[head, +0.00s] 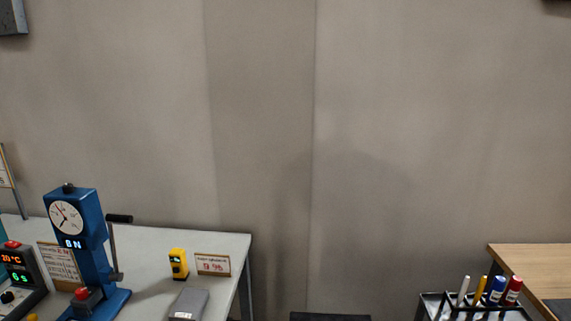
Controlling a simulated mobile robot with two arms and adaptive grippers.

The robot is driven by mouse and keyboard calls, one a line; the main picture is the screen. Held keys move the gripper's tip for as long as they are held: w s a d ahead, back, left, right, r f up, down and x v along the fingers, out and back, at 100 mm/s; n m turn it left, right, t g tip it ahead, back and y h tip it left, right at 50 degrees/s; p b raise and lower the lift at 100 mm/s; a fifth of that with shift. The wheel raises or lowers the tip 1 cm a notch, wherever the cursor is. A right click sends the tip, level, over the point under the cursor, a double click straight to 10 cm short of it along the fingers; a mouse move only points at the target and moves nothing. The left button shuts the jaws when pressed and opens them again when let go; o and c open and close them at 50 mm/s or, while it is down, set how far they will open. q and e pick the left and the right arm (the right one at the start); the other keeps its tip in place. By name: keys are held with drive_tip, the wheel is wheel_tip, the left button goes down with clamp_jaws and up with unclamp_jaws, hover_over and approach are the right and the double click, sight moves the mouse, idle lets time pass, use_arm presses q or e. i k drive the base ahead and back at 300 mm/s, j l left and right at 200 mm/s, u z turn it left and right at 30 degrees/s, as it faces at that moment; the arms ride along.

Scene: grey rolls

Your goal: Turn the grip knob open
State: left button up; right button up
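No part is clearly recognisable as the grip knob. A blue press-like machine (90,235) with a round white dial stands on the white table at the lower left. A small dark knob (68,187) sits on its top. A crank with a black handle (119,218) is on its right side, and a red button (82,293) is at its base. A dark control box (18,280) left of it has lit displays and a small black dial (8,297); the frame edge cuts it. Neither of my grippers is in view.
The white table (218,242) also holds a yellow device (178,264), a small sign (212,264) and a grey box (189,304). At the lower right are a black pen holder (432,308) with several markers and a wooden tabletop (530,258). A bare wall (260,120) stands behind.

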sight(81, 294)
drive_tip(key=u, duration=1.35)
